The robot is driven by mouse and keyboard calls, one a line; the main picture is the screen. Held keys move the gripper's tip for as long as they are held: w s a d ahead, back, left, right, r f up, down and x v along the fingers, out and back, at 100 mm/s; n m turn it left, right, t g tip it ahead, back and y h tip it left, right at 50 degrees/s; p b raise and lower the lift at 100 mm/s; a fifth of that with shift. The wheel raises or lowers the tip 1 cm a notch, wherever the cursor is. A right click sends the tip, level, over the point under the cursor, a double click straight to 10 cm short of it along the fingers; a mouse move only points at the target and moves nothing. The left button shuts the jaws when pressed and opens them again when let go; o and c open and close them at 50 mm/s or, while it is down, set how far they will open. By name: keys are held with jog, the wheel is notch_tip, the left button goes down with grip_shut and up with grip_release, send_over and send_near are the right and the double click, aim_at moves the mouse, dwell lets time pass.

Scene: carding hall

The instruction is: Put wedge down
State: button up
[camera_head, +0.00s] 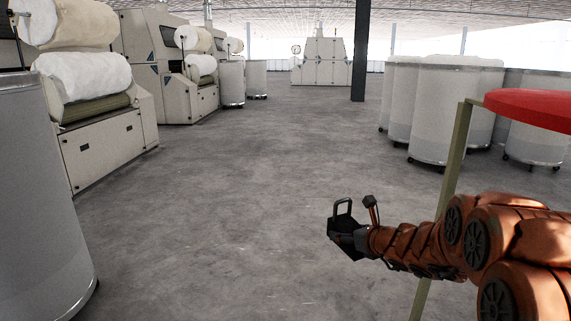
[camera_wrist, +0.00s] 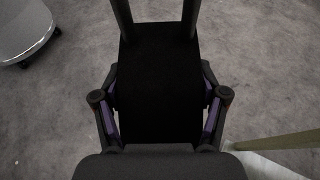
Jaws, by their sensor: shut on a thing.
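The wedge is a black block with a loop handle (camera_head: 348,238), held over the floor in the head view. In the wrist view the dark wedge (camera_wrist: 158,85) fills the middle, with two handle bars running off the top edge. My gripper (camera_head: 362,225) is shut on it at the end of my orange arm, with a finger on each side in the wrist view. The wedge's underside is hidden, and its height above the floor is hard to tell.
Bare grey floor (camera_head: 220,215) lies open ahead. A grey can (camera_head: 35,180) stands close at left, by carding machines (camera_head: 105,150) with white rolls. Several cans on casters (camera_head: 435,115) stand at right. A red round top (camera_head: 530,105) and olive post (camera_head: 452,165) are near my arm.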

jog(key=shift+m+t+h, duration=0.4)
jog(key=shift+m+h, duration=0.5)
jog(key=v, duration=0.3)
jog(key=p+v, duration=0.1)
jog(key=v, duration=0.1)
jog(key=shift+w+d+r, duration=0.1)
jog(key=shift+d+r, duration=0.25)
jog(key=shift+d, duration=0.05)
notch_tip(320, 180, up, 37)
jog(key=p, duration=3.7)
jog(key=shift+w, duration=0.1)
